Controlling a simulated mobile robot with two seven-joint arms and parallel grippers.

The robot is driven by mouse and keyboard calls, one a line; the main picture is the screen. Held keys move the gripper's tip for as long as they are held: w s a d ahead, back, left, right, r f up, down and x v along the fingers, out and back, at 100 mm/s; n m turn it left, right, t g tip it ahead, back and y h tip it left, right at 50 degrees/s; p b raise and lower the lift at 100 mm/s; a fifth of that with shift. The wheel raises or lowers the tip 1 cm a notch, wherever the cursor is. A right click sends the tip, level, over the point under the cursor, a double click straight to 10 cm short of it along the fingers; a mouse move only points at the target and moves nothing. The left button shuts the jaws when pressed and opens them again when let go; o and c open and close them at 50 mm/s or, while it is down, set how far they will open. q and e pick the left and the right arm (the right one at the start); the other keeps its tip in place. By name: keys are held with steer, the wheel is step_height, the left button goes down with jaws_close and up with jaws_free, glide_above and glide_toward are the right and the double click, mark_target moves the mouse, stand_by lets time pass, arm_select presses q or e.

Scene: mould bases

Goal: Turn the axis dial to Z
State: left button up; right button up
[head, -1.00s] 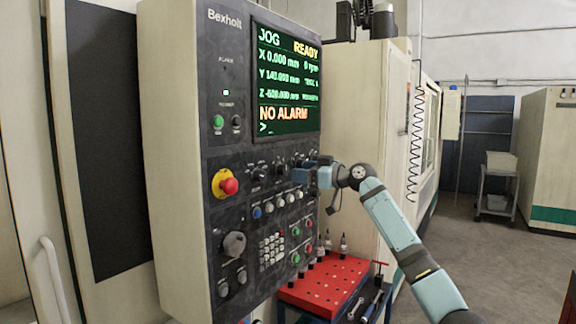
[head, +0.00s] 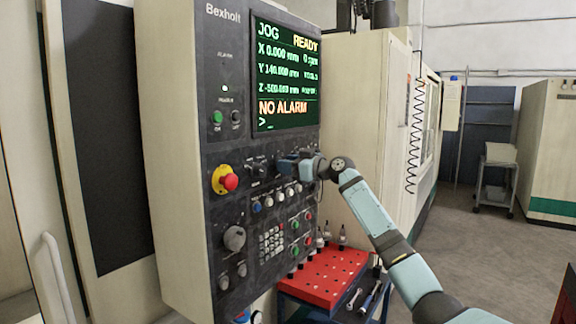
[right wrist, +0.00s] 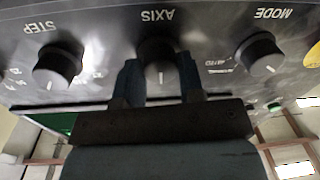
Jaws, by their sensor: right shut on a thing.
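The axis dial (right wrist: 158,52) is a dark round knob beside the AXIS label, upside down in the right wrist view. Its white mark points away from the label, toward my gripper's palm. The letters around it are too small or hidden to read. My right gripper (right wrist: 159,76) has one blue finger on each side of the dial and is shut on it. In the head view my right gripper (head: 287,164) is at the control panel (head: 210,165) and hides the dial. My left gripper is not in view.
The STEP knob (right wrist: 57,66) and the MODE knob (right wrist: 259,56) flank the dial closely. A red emergency button (head: 230,182) sits left on the panel. The screen (head: 286,78) reads JOG, READY and NO ALARM. A red tool tray (head: 325,280) stands below right.

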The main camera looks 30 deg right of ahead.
steer(key=shift+m+t, duration=0.3)
steer(key=shift+m, duration=4.2)
steer(key=o, duration=0.9)
steer(key=shift+d+f, duration=0.1)
